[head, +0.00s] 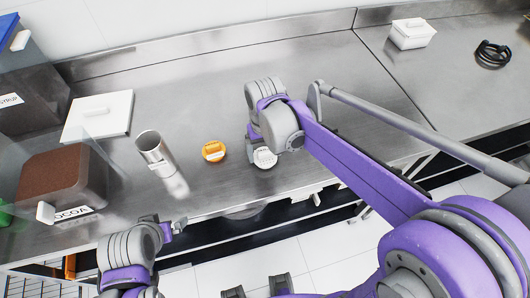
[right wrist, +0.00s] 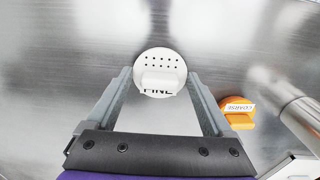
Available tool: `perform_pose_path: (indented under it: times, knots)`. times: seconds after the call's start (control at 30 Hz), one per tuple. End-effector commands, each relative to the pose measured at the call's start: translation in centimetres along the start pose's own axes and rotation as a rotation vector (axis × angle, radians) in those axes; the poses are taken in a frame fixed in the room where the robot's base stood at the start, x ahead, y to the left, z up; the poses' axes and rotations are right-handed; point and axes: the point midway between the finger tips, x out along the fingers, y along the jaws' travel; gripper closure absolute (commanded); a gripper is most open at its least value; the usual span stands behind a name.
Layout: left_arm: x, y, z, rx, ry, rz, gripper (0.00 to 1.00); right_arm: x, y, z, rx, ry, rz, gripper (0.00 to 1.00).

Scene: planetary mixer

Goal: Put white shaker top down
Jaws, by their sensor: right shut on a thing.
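The white shaker top (head: 264,157) is a round disc near the front of the steel counter, right of the orange shaker top. In the right wrist view the white top (right wrist: 158,66) shows several small holes and the partly hidden word "FINE". My right gripper (right wrist: 160,78) is shut on it, with one finger at each side. In the head view the right gripper (head: 262,150) is partly hidden by its own wrist. I cannot tell whether the top touches the counter. My left gripper (head: 172,228) is at the counter's front edge, its jaws unclear.
An orange shaker top (head: 214,151) labelled "COARSE" and a metal shaker cup (head: 155,153) stand to the left. Farther left are a cocoa bin (head: 65,180) and a white lid (head: 98,116). A white box (head: 411,34) and a black coil (head: 492,53) lie at back right.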

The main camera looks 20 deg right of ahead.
Motion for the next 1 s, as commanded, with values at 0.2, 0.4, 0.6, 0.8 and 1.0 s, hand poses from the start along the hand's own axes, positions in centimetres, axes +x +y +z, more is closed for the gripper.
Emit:
perform_pose_path:
  times: [0.2,0.4,0.6,0.8,1.0]
  knots:
    - [0.0,0.0,0.0,0.000,0.000,0.000,0.00,0.7,0.0,0.0,0.000,0.000,0.000,0.92]
    - [0.2,0.0,0.2,0.000,-0.002,0.000,0.00,0.9,0.0,0.0,0.000,0.000,0.000,0.92]
    - [0.3,0.0,0.3,0.000,-0.002,0.000,0.00,1.0,0.0,0.0,0.000,0.000,0.000,0.00]
    - [0.2,0.0,0.2,0.000,-0.001,0.000,0.00,0.8,0.0,0.0,0.000,0.000,0.000,0.00]
    - [-0.2,0.0,-0.2,0.000,0.002,0.000,0.00,-1.4,0.0,0.0,0.000,0.001,0.000,0.00]
